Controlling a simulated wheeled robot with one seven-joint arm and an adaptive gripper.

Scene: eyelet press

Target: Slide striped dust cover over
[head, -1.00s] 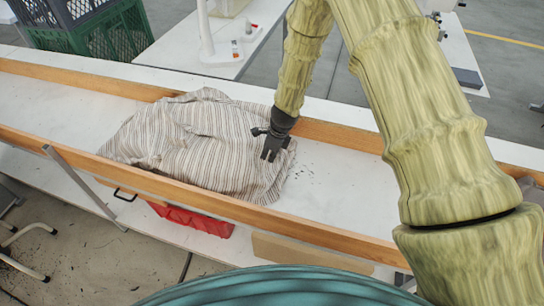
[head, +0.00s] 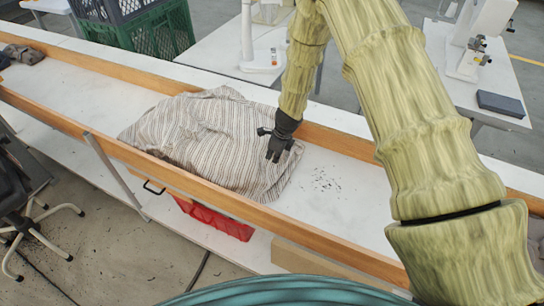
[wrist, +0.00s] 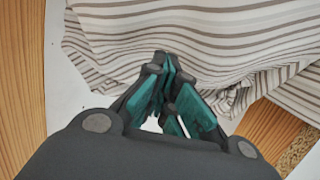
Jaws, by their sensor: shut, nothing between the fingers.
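The striped dust cover (head: 205,140) lies bunched and wrinkled in the white trough between two wooden rails. It is cream with brown-grey stripes, and it bulges in the middle; what is under it, if anything, is hidden. My gripper (head: 273,157) is shut and empty, pointing down at the cover's right end. In the wrist view my gripper's fingertips (wrist: 168,70) are together at the edge of the striped cover (wrist: 200,40), overlapping it in the picture. I cannot tell whether they touch it.
The wooden front rail (head: 320,247) and back rail (head: 340,143) border the trough. White surface (head: 345,200) with dark specks is clear right of the cover. A grey cloth lump (head: 25,54) lies at the far left. A red bin (head: 215,220) sits below the front rail.

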